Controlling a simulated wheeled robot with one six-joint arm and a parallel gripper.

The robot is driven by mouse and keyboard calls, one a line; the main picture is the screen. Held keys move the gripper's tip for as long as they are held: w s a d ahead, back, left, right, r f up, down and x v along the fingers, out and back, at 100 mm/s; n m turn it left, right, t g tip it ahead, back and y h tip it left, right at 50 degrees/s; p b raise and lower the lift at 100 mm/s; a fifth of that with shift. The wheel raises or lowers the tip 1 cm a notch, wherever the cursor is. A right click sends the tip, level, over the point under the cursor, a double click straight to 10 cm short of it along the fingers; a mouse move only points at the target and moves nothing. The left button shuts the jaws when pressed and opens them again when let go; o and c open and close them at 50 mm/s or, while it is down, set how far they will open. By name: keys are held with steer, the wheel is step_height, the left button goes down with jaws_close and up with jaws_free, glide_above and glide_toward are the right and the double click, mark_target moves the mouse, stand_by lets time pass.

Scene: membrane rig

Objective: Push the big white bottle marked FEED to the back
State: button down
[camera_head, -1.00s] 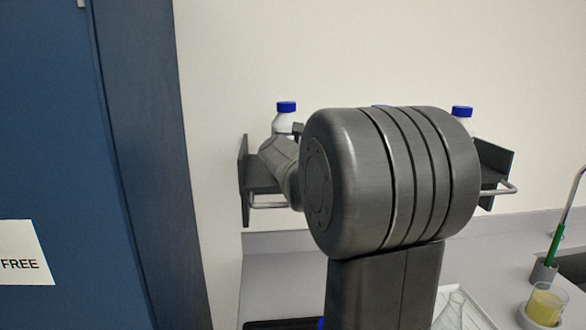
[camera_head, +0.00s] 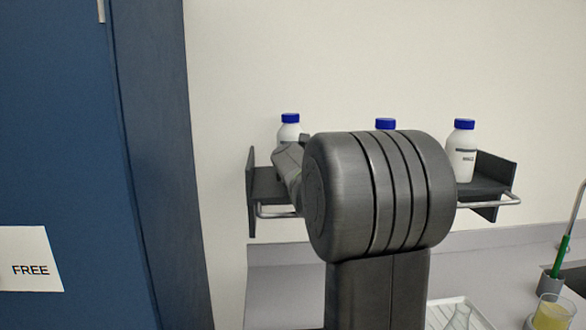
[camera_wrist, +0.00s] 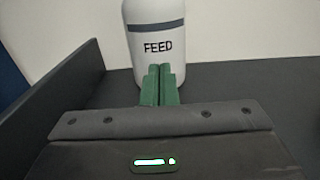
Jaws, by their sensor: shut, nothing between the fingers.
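The white bottle marked FEED (camera_wrist: 155,30) stands upright on the dark shelf (camera_wrist: 225,85) in the wrist view, with a grey band above its lettering. My gripper (camera_wrist: 160,68) is shut and empty, its green fingertips at the front of the bottle's lower body. Whether the tips touch it I cannot tell. In the head view a blue-capped white bottle (camera_head: 289,128) stands at the left end of the wall shelf (camera_head: 268,184), its lower part hidden by my arm. My gripper is hidden in that view.
Two more blue-capped bottles stand on the shelf: one mostly hidden behind my arm (camera_head: 385,124), one at the right (camera_head: 462,150). The shelf has end plates and a front rail (camera_head: 500,201). A blue cabinet (camera_head: 60,130) is at the left. Below are a rack (camera_head: 440,312) and beaker (camera_head: 553,313).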

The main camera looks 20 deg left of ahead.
steer(key=b+v, duration=0.1)
steer(key=v, duration=1)
steer(key=shift+s, duration=0.15)
